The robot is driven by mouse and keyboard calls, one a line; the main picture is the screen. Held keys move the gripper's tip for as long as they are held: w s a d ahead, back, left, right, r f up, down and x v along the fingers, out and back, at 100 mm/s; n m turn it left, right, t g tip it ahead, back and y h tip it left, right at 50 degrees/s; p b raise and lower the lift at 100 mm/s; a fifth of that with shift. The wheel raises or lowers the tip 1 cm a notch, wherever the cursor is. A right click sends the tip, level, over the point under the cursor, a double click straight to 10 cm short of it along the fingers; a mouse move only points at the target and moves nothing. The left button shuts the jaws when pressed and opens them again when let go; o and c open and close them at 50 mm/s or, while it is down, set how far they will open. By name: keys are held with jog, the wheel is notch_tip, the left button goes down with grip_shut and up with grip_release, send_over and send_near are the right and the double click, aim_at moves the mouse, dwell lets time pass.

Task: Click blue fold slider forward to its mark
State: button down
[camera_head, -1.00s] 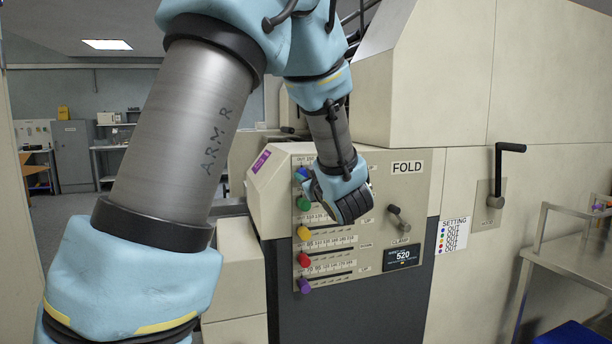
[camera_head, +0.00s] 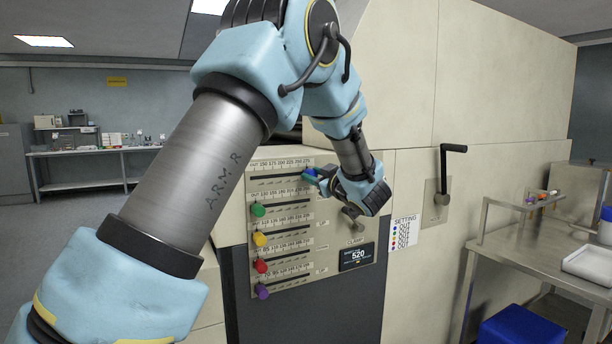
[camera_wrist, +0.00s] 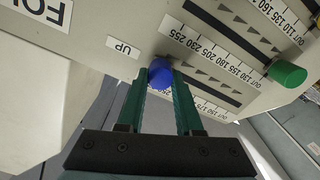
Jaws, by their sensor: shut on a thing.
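The blue fold slider knob (camera_head: 309,172) is at the right end of the top slot on the fold panel (camera_head: 330,215). In the wrist view the blue knob (camera_wrist: 161,72) sits between the tips of my gripper's two green fingers (camera_wrist: 160,82), which are shut on it. In the head view my gripper (camera_head: 318,176) reaches the knob from the right. The printed scale (camera_wrist: 205,105) beside the slot is partly hidden by the fingers, so the exact mark under the knob cannot be read.
Green (camera_head: 258,210), yellow (camera_head: 260,240), red (camera_head: 261,266) and purple (camera_head: 262,291) knobs sit at the left ends of lower slots. A clamp handle (camera_head: 352,214), a display reading 520 (camera_head: 357,256) and a setting card (camera_head: 404,233) are nearby. A black-gripped lever (camera_head: 444,175) stands farther right.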

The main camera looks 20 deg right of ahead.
jog(key=shift+d+r, duration=0.15)
jog(key=shift+d, duration=0.25)
jog(key=c, duration=0.6)
grip_release()
jog(key=shift+o, duration=0.2)
jog(key=shift+s+f, duration=0.25)
jog(key=shift+s, duration=0.1)
jog(key=s+d+b, duration=0.1)
jog(key=s+b, duration=0.2)
jog(key=s, duration=0.7)
jog(key=shift+d, duration=0.15)
jog(key=shift+r, duration=0.1)
